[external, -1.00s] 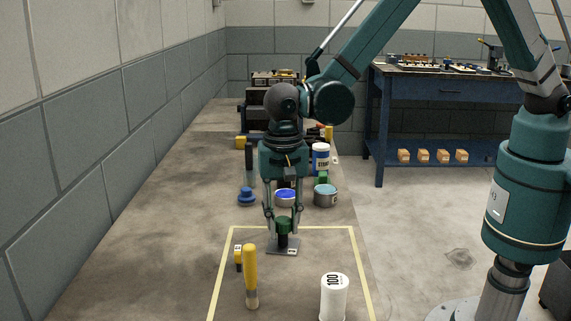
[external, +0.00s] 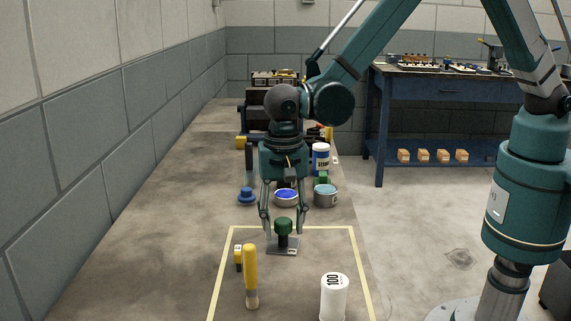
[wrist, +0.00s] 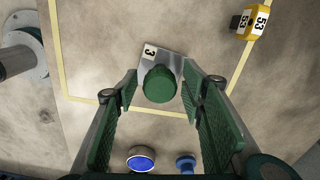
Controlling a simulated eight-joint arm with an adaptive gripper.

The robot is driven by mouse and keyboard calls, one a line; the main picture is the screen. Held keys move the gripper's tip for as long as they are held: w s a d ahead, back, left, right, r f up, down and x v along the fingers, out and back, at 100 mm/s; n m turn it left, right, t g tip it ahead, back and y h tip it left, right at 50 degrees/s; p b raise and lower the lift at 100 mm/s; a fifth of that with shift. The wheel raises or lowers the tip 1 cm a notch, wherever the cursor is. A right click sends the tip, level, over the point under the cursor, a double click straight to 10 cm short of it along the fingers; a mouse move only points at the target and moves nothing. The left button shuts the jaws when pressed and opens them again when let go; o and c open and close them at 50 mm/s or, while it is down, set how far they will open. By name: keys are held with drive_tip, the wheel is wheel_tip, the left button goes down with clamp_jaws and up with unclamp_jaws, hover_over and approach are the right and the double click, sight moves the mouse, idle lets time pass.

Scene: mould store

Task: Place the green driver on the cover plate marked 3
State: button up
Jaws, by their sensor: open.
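The green driver (external: 283,228) stands upright on the grey cover plate (external: 274,250), inside the yellow outline on the bench. In the wrist view the driver's round green top (wrist: 159,84) covers much of the plate (wrist: 172,58), whose white label reads 3. My gripper (external: 281,230) is open, with its fingers spread on either side of the driver and apart from it. In the wrist view the gripper's green pads (wrist: 160,100) flank the driver with gaps on both sides.
A yellow-handled tool (external: 250,272) and a white cylinder marked 100 (external: 334,297) stand nearer the camera. A yellow block marked 53 (wrist: 253,21) is beside the plate. Behind are a blue knob-like piece (external: 246,196) and two tins (external: 286,198). The left bench is clear.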

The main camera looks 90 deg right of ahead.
sight(284, 220)
wheel_tip(284, 220, up, 12)
drive_tip(key=p, duration=0.1)
drive_tip(key=shift+p, duration=0.35)
drive_tip(key=shift+r, duration=0.1)
idle(0.7)
drive_tip(key=shift+r, duration=0.1)
drive_tip(key=s+d+r+n+t, duration=0.2)
drive_tip(key=s+d+r+n, duration=0.2)
drive_tip(key=s+d+r, duration=0.5)
drive_tip(key=s+d+r+n+t, duration=0.1)
drive_tip(key=s+d+r+n, duration=0.3)
drive_tip(key=s+d+r, duration=0.55)
drive_tip(key=s+d+r+n+t, duration=0.1)
drive_tip(key=s+d+n+t, duration=0.1)
drive_tip(key=s, duration=0.9)
drive_tip(key=s+d+r+n+t, duration=0.2)
drive_tip(key=s+d+n, duration=0.3)
drive_tip(key=s, duration=0.5)
drive_tip(key=shift+s+d+n, duration=0.15)
drive_tip(key=shift+s+n, duration=0.2)
drive_tip(key=shift+n, duration=0.25)
